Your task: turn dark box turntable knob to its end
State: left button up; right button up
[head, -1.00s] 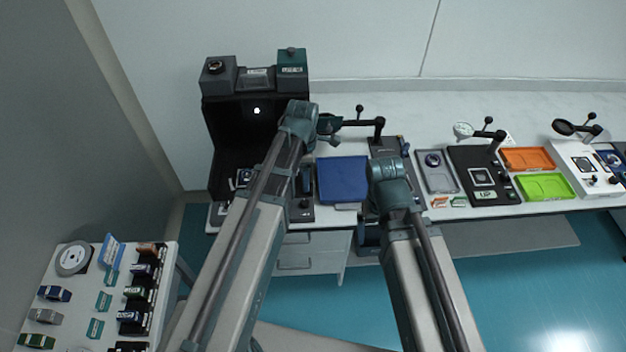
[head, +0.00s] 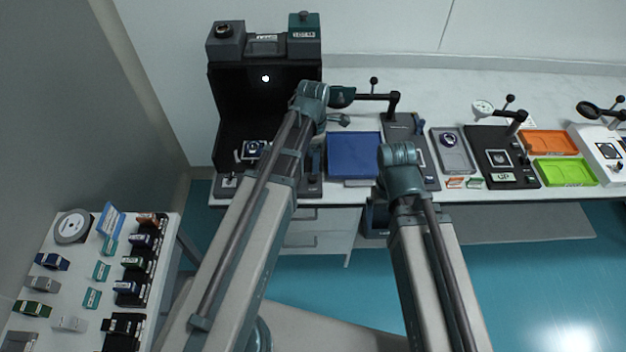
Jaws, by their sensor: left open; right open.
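The dark box (head: 227,95) is a tall black enclosure, open at the front, at the back left of the bench. Inside it a small stage (head: 252,150) stands on the floor, partly behind my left arm. A round knob (head: 222,30) shows on its top left and a teal unit with a small knob (head: 303,16) on its top right. I cannot tell which knob is the turntable's. My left gripper (head: 342,119) shows only in part, open, right of the box and apart from it. My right gripper is hidden behind its own arm.
A blue tray (head: 354,153) lies right of the box. A magnifier arm (head: 375,97) overhangs the bench. Further right are orange (head: 548,142) and green (head: 565,172) trays. A side table (head: 75,275) with small labelled parts stands at left.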

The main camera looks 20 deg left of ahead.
aim_at(313, 176)
pick_arm(q)
notch_tip(313, 176, down, 8)
jog(key=b, duration=0.6)
jog(key=shift+r+b, duration=0.1)
jog(key=shift+b, duration=0.3)
grip_shut()
